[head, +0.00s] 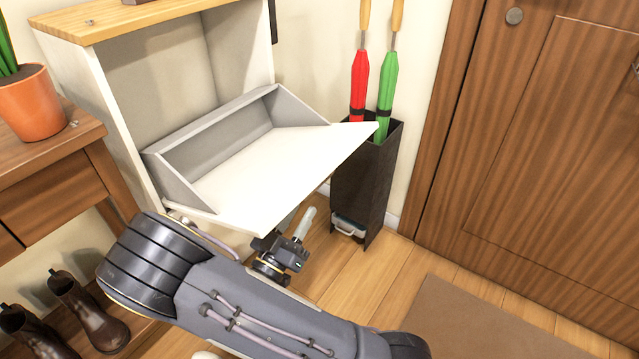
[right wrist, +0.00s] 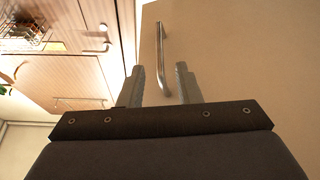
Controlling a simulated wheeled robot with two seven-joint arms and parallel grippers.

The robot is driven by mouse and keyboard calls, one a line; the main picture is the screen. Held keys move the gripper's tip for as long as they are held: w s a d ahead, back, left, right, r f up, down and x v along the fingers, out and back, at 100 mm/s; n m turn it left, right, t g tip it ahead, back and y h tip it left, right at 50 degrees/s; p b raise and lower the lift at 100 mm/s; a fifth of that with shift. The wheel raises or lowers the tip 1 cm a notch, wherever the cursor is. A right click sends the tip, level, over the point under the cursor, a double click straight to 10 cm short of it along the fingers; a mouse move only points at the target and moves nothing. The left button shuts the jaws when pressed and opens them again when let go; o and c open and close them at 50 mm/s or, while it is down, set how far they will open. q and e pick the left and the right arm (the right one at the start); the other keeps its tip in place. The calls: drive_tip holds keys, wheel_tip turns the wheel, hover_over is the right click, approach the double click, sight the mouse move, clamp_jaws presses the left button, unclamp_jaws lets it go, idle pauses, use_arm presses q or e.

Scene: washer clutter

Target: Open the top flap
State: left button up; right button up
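The top flap (head: 290,165) of the white cabinet (head: 70,100) is tilted down and outward, showing its inner face and a grey-white inner compartment. My right gripper (head: 303,222) is below the flap's front edge, partly hidden by it. In the right wrist view its two fingers (right wrist: 160,72) are apart with nothing clasped. A metal bar handle (right wrist: 161,45) on a beige panel shows just beyond and between the fingertips. I cannot tell whether a finger touches it. My left gripper is not in view.
A black umbrella stand (head: 362,190) with a red umbrella (head: 358,85) and a green umbrella (head: 387,85) stands close to the flap's right corner. A wooden table with a potted plant (head: 30,103) is at left, boots (head: 90,310) below.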

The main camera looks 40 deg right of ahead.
sight(311, 195)
drive_tip(key=b+x, duration=0.1)
drive_tip(key=x, duration=0.6)
drive_tip(key=shift+f, duration=0.1)
clamp_jaws()
